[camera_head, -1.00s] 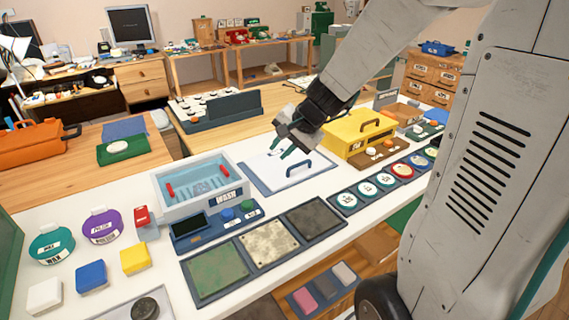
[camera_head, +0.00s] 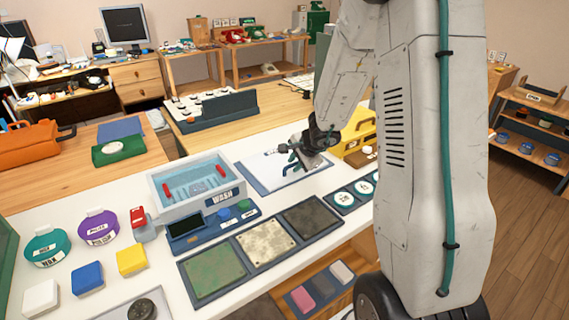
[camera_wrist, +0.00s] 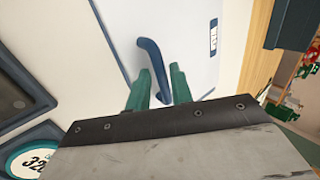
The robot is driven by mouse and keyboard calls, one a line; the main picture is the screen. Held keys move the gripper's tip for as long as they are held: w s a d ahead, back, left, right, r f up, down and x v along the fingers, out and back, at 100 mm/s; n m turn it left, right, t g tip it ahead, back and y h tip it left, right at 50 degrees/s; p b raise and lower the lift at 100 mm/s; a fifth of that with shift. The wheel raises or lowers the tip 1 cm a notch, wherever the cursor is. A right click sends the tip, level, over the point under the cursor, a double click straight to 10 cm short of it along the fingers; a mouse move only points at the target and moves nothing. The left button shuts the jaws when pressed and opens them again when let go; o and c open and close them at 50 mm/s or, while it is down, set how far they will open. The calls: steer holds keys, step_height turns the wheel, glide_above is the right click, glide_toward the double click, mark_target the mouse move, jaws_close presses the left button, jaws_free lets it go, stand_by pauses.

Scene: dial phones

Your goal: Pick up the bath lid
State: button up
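The bath lid (camera_head: 258,172) is a flat white panel with a blue edge and a blue arched handle, lying on the table right of the wash bath (camera_head: 197,184). In the wrist view the lid (camera_wrist: 195,45) fills the upper middle, and its handle (camera_wrist: 151,60) runs down between my teal fingers. My gripper (camera_head: 297,160) is over the lid's right part. In the wrist view my gripper (camera_wrist: 160,72) is open, with one finger on each side of the handle's near end. I cannot tell whether the fingers touch the handle. My arm hides part of the lid's right side.
A yellow box (camera_head: 358,135) stands close behind and right of my gripper. A blue tray with green, speckled and dark plates (camera_head: 265,242) lies in front. Round number dials (camera_head: 343,199) sit to the right. Pots and blocks stand at the left.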

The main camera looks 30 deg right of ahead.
steer(key=shift+w+f, duration=0.25)
steer(key=shift+f, duration=0.15)
jaws_close()
steer(key=shift+r, duration=0.2)
